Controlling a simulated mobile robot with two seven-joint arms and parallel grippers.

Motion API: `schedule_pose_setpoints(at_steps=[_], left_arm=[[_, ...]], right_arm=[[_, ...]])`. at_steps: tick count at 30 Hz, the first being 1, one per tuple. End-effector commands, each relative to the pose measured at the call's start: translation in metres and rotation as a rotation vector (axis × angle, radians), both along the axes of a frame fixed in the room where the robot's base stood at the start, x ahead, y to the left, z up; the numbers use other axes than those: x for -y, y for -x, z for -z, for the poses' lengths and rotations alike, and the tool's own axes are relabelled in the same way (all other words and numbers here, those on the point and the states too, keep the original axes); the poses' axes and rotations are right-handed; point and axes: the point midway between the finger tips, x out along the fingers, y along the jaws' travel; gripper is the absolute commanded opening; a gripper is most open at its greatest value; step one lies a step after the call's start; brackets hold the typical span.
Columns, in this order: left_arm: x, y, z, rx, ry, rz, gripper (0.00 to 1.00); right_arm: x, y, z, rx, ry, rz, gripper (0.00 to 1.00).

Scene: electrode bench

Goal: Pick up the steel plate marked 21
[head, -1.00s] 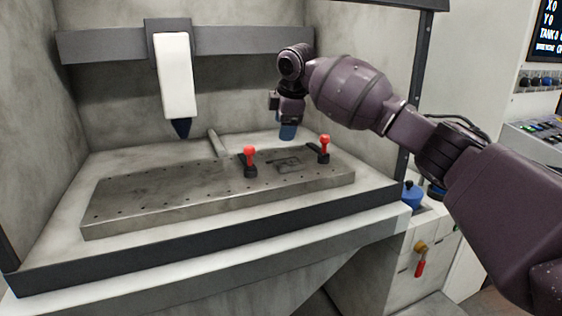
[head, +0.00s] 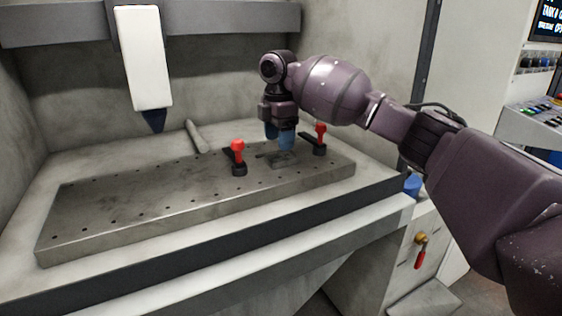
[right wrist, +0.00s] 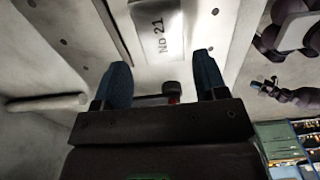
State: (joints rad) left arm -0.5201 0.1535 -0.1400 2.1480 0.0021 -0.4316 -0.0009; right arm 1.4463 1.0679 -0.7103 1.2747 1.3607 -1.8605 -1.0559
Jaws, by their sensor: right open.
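The steel plate marked 21 (head: 284,160) is a small flat grey piece lying on the long drilled bed, between two red-handled clamps. My fingers hide part of the plate in the head view. My left gripper is not in view.
The left red clamp (head: 238,157) and right red clamp (head: 320,139) stand close on either side of my gripper. The drilled bed (head: 130,195) is bare to the left. A white spindle head (head: 143,60) hangs at the left. A grey rod (head: 197,136) lies behind the bed.

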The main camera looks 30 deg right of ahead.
Motion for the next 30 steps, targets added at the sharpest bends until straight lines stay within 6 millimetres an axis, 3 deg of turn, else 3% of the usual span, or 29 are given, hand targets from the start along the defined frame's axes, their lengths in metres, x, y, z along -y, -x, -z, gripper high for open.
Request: schedule_pose_setpoints(at_steps=[12, 20, 30], left_arm=[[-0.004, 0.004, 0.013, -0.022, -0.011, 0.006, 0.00], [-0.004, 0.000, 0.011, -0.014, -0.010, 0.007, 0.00], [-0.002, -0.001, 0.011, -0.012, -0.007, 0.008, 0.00]], right_arm=[[0.008, 0.003, 0.049, -0.003, 0.002, 0.000, 0.66], [0.008, 0.003, 0.049, 0.004, 0.000, 0.001, 0.66], [0.008, 0.003, 0.049, 0.003, 0.000, 0.001, 0.17]])
